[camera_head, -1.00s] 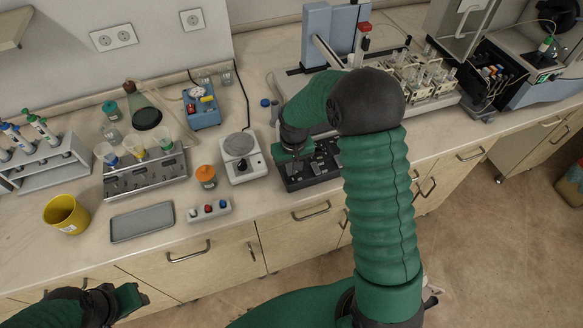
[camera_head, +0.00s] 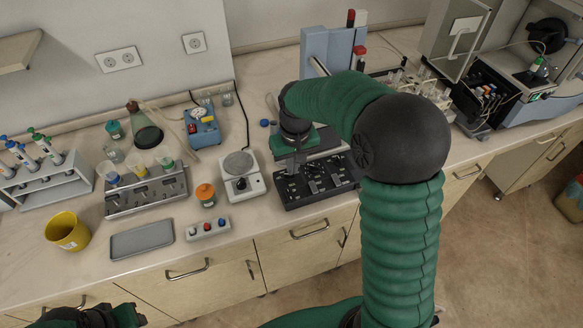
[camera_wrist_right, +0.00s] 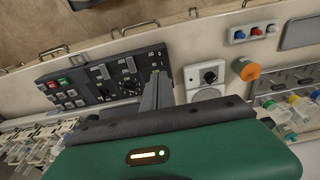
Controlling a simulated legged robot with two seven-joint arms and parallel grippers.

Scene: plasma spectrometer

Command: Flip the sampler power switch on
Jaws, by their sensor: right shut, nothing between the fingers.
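A black control panel (camera_head: 325,183) with knobs and small switches lies at the counter's front edge in the head view. It also shows in the right wrist view (camera_wrist_right: 100,90), with red and green buttons at its left end. I cannot tell which control is the sampler power switch. My right gripper (camera_head: 291,166) is shut and empty, pointing down over the panel's left end. In the right wrist view its fingers (camera_wrist_right: 156,78) overlap the panel's right end; contact cannot be told. My left gripper (camera_head: 130,314) is partly visible at the bottom left, away from the panel; its fingers are unclear.
A white hotplate (camera_head: 240,176) stands just left of the panel, with an orange-capped jar (camera_head: 205,194) beside it. The sampler with vial racks (camera_head: 405,82) is behind my right arm. A grey tray (camera_head: 142,240) and yellow cup (camera_head: 67,231) are further left.

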